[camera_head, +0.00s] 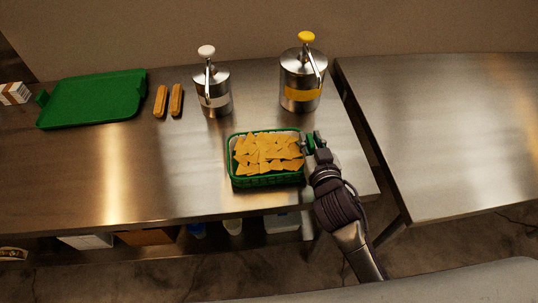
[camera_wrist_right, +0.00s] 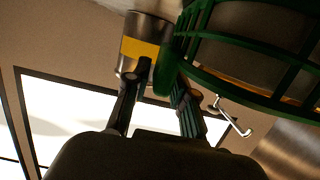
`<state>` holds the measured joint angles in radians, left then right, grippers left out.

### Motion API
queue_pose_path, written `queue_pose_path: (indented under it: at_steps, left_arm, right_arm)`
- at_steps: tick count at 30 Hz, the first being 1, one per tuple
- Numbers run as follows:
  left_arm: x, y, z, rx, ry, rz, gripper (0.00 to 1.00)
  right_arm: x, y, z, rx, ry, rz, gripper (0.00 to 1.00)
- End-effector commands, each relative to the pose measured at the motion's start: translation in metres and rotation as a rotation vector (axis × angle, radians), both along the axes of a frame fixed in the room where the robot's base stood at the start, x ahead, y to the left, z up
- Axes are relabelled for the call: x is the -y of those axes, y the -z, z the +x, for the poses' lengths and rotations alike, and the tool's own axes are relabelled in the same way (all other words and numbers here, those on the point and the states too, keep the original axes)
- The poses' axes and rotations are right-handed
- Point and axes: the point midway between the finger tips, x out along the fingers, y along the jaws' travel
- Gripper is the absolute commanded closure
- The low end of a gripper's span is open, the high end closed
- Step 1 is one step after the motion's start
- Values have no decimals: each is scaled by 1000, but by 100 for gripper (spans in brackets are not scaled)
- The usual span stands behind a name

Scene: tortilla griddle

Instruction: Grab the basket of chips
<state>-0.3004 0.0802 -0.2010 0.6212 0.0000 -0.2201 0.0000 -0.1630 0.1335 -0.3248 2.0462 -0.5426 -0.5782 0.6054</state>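The basket of chips, a green slatted basket (camera_head: 268,181) filled with yellow chips (camera_head: 265,152), stands upright on the steel table near its front edge. My right gripper (camera_head: 310,142) is at the basket's right end, by the rim. In the right wrist view the basket (camera_wrist_right: 235,50) fills the upper right. The fingers of my right gripper (camera_wrist_right: 162,78) lie on either side of the green rim, drawn in and apparently touching it. The inner face of the far finger is partly hidden by the rim. My left gripper is not in view.
Two steel dispensers, one with a white knob (camera_head: 214,92) and one with a yellow knob (camera_head: 301,82), stand behind the basket. Two sausages (camera_head: 168,101) and a green tray (camera_head: 92,100) are at the left. A gap separates a second steel table (camera_head: 445,130).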

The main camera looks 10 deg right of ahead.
Motion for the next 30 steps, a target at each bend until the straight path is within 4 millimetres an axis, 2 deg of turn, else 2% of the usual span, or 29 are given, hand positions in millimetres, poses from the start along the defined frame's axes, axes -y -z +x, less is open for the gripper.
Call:
queue_pose_path:
  at_steps: [1,3,19,23,29,30]
  left_arm:
    - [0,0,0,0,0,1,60]
    - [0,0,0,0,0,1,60]
    - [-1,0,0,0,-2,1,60]
    - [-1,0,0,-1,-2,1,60]
    - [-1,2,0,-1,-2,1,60]
    - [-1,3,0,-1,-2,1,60]
  right_arm:
    - [0,0,0,0,0,0,89]
    - [0,0,0,0,0,0,100]
    - [0,-4,0,3,0,1,100]
    - [0,-13,1,5,0,2,100]
    - [0,-45,1,9,-1,4,100]
    - [3,-47,-9,4,-1,1,100]
